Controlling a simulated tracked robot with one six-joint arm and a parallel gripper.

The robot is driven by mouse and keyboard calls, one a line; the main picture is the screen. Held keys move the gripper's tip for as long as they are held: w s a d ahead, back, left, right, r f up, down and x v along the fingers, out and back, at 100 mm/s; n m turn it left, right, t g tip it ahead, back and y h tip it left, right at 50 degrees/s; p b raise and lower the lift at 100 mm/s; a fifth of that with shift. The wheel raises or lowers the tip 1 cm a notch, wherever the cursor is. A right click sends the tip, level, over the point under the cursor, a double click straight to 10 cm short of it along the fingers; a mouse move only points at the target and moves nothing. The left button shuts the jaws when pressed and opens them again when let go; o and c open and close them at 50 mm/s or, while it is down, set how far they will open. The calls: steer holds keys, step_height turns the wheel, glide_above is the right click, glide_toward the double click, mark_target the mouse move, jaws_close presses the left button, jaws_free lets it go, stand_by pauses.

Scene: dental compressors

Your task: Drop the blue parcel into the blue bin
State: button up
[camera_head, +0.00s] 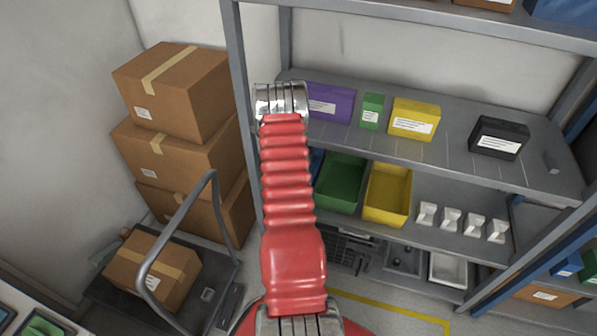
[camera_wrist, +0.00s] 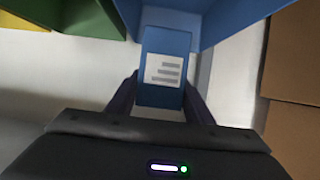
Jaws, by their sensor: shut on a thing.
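The blue parcel (camera_wrist: 165,95), with a white label, sits between the two dark fingers of my gripper (camera_wrist: 163,88) in the wrist view. My gripper is shut on it. The blue bin (camera_wrist: 228,20) is at the top of the wrist view, and the parcel's far end overlaps it in the picture. I cannot tell how far the parcel is above or inside the bin. In the head view only a sliver of the blue bin (camera_head: 317,162) shows beside my red arm. My arm hides the rest of it, and the parcel and gripper are hidden there too.
A green bin (camera_head: 341,184) and a yellow bin (camera_head: 388,194) stand right of the blue bin on the same shelf. Purple (camera_head: 331,103), green, yellow and black parcels sit on the shelf above. Stacked cartons (camera_head: 178,92) stand left of the rack post (camera_head: 242,110).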

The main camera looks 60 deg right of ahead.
steer(key=shift+f, duration=0.1)
steer(key=shift+f, duration=2.9)
steer(key=o, duration=1.2)
steer(key=v, duration=1.3)
steer(key=shift+s+a, duration=0.15)
steer(key=shift+a, duration=0.25)
